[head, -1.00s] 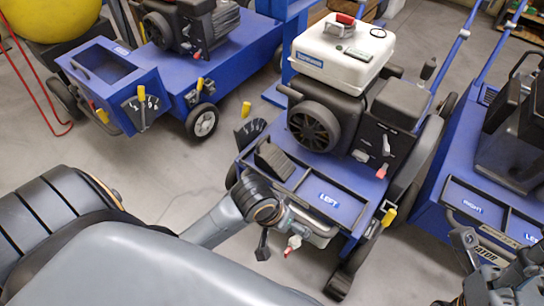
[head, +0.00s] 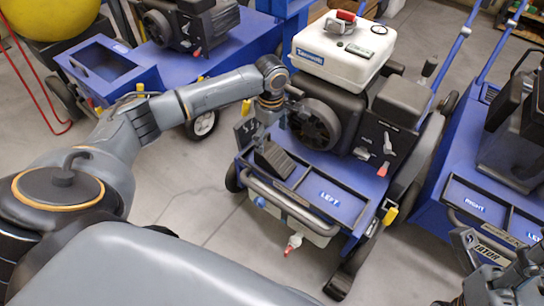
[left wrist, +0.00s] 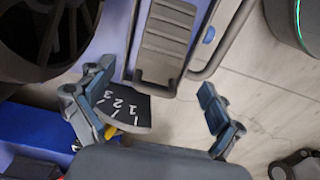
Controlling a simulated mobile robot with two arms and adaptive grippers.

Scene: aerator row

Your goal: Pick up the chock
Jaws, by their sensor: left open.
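The chock (head: 275,160) is a dark ribbed wedge. It rests in the left part of the tray on the front of the middle blue machine (head: 345,205), beside the "LEFT" label. In the left wrist view the chock (left wrist: 168,42) lies just beyond my fingertips. My left gripper (head: 270,118) is above and behind the chock in the head view, pointing down.
The black engine (head: 316,125) and white tank (head: 343,52) stand close right of my left gripper. A numbered dial plate (left wrist: 124,107) is near one finger. A front bar (head: 290,205) borders the tray. Blue machines stand either side. Grey floor (head: 190,205) is open at left.

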